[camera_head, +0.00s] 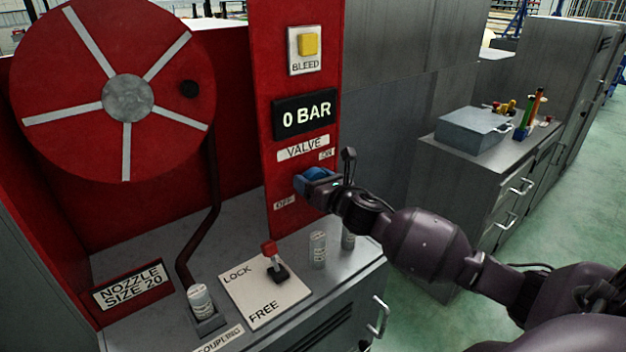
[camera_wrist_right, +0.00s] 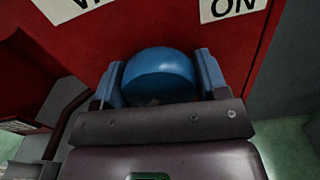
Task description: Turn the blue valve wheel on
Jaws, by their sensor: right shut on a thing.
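The blue valve wheel (camera_wrist_right: 160,74) sits on the red panel (camera_head: 289,99) between the ON and OFF labels. In the head view the wheel is largely hidden by my right gripper (camera_head: 314,180). In the right wrist view my right gripper (camera_wrist_right: 161,82) has one finger on each side of the wheel and is shut on it. The display (camera_head: 305,115) above reads 0 BAR. The ON label (camera_head: 326,155) is up and right of the wheel, the OFF label (camera_head: 284,204) below it. My left gripper does not show.
A red hose reel (camera_head: 128,98) stands at the left. The bench holds a LOCK/FREE lever (camera_head: 273,258), several small cylinders and a nozzle sign (camera_head: 133,286). A yellow BLEED button (camera_head: 308,44) is above the display. A grey cabinet (camera_head: 450,190) stands at the right, with green floor beside it.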

